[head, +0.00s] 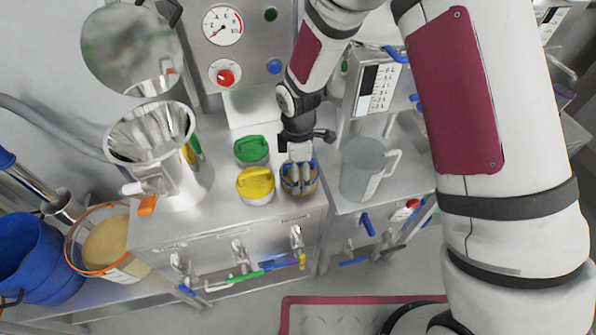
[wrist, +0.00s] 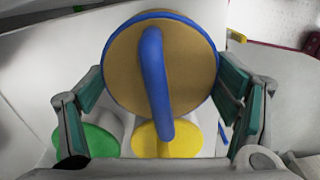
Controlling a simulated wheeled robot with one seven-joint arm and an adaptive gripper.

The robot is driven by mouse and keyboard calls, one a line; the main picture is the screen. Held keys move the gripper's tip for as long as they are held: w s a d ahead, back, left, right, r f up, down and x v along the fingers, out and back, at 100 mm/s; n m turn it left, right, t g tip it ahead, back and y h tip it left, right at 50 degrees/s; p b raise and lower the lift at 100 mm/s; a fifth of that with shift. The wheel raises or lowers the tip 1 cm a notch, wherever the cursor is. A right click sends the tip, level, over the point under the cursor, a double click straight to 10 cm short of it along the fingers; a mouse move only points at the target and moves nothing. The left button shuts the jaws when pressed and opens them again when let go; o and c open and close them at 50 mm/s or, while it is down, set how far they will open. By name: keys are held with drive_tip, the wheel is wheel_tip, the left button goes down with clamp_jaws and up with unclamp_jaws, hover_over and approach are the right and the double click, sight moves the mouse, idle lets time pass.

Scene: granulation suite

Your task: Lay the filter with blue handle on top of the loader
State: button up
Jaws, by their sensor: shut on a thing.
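The filter with blue handle (wrist: 126,75) is a round tan disc with a blue rim and a blue bar handle across it. It fills the middle of the wrist view, and in the head view the filter (head: 301,188) is at the bench's front right corner. My gripper (head: 299,163) is shut on it from above, with a teal-padded finger on either side in the wrist view. I cannot tell whether the filter touches what is below it. An open steel vessel (head: 150,133), apparently the loader, stands to the left with its round lid raised.
Green (head: 251,150) and yellow (head: 256,184) handled filters sit just left of my gripper. A grey jug (head: 363,168) stands close on the right. A gauge panel (head: 240,50) rises behind. A tan-filled bucket (head: 106,243) and a blue bucket (head: 36,256) stand at lower left.

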drive_tip(key=shift+f, duration=0.6)
drive_tip(key=shift+f, duration=0.15)
drive_tip(key=o, duration=1.2)
